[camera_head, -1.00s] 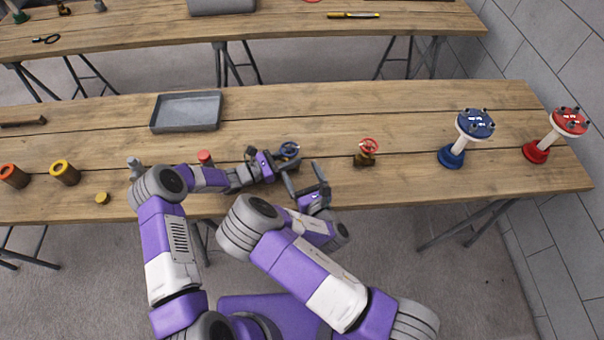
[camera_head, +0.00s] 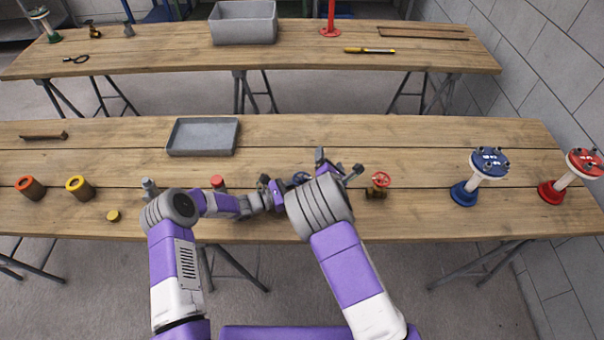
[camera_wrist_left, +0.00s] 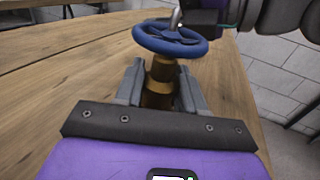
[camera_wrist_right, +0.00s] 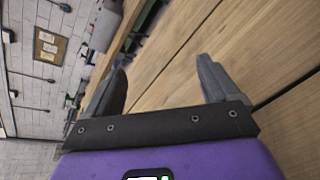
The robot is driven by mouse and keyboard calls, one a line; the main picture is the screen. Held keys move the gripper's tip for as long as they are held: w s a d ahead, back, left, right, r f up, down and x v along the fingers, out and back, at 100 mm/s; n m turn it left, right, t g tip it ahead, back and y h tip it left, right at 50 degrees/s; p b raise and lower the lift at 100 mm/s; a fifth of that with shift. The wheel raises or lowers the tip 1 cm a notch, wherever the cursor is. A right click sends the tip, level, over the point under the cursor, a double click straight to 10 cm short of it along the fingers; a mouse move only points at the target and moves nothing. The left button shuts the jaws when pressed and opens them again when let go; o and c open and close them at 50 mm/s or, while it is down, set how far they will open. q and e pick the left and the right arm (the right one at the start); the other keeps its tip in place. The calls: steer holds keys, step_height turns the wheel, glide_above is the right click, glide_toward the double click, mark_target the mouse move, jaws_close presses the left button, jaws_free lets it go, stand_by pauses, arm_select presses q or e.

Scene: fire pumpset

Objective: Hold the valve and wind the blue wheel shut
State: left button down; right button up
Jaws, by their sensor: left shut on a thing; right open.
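The valve has a brass body (camera_wrist_left: 158,85) and a blue wheel (camera_wrist_left: 170,37) on top. In the head view the blue wheel (camera_head: 301,178) is partly hidden behind my right arm. My left gripper (camera_head: 275,190) is shut on the valve body from the left, below the wheel; its fingers flank the brass in the left wrist view (camera_wrist_left: 160,88). My right gripper (camera_head: 337,165) is open, above and just right of the wheel. Its spread fingers (camera_wrist_right: 160,88) hold nothing in the right wrist view. Part of it shows close behind the wheel in the left wrist view.
A brass valve with a red wheel (camera_head: 380,181) stands just right of my right gripper. A blue-topped stand (camera_head: 483,175) and a red-topped stand (camera_head: 572,175) are farther right. A grey tray (camera_head: 203,152) lies behind my left arm. The table between red valve and blue stand is clear.

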steer(key=w+a+m+g, duration=0.1)
steer(key=w+m+g, duration=0.2)
steer(key=w, duration=0.1)
steer(key=m+g, duration=0.2)
steer(key=g, duration=1)
glide_toward(302, 175)
step_height(302, 175, down, 9)
steer(key=shift+f, duration=0.2)
steer(key=shift+c, duration=0.4)
steer(key=shift+m, duration=0.3)
steer(key=c, duration=1)
